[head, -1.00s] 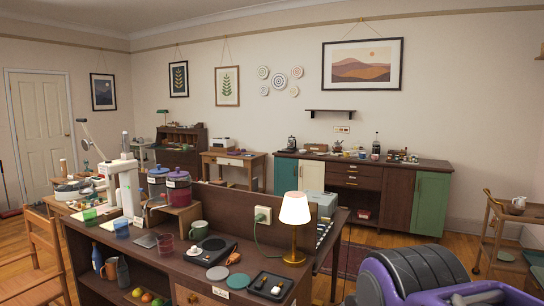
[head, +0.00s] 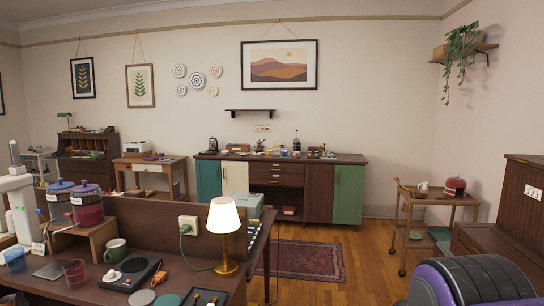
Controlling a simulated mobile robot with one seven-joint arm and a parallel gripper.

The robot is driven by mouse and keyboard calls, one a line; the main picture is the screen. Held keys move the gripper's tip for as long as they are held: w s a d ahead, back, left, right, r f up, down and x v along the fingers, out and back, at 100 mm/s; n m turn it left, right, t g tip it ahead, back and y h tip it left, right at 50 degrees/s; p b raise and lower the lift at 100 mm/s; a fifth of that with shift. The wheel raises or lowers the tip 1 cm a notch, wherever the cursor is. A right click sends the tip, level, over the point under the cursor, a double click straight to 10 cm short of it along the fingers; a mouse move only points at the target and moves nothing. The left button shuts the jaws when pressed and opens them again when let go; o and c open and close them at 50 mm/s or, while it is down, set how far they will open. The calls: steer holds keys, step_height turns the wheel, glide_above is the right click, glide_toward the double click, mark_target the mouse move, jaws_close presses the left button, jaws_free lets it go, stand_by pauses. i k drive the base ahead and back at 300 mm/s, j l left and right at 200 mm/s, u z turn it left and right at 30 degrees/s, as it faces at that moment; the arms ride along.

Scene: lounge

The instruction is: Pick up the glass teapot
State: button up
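I cannot pick out a glass teapot for certain. A small pot-like thing (head: 260,147) stands among several small items on the long sideboard (head: 322,180) against the back wall, too small to tell its material. A pale pot or jug (head: 423,187) stands on the wooden trolley (head: 462,200) at the right, also too small to tell. A dark lantern-like or press-like vessel (head: 213,145) stands at the sideboard's left end. My gripper is not in view; a purple and grey part of my own body fills the lower right corner.
A dark wooden cabinet (head: 520,215) stands at the right. Wood floor and a rug (head: 305,260) lie open between desk and sideboard.

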mark_target(257, 146)
steer(key=i+l+z, duration=0.25)
steer(key=i+l, duration=0.15)
steer(key=i+l+z, duration=0.1)
steer(key=i, duration=0.45)
steer(key=i+l+z, duration=0.1)
steer(key=i, duration=0.45)
steer(key=i+u, duration=0.1)
steer(key=i, duration=1.65)
steer(key=i+l, duration=0.15)
steer(key=i, duration=1.65)
steer(key=i+u, duration=0.3)
steer(key=i, duration=0.25)
steer(key=i+u, duration=0.35)
steer(key=i, duration=0.15)
steer(key=i+u, duration=0.9)
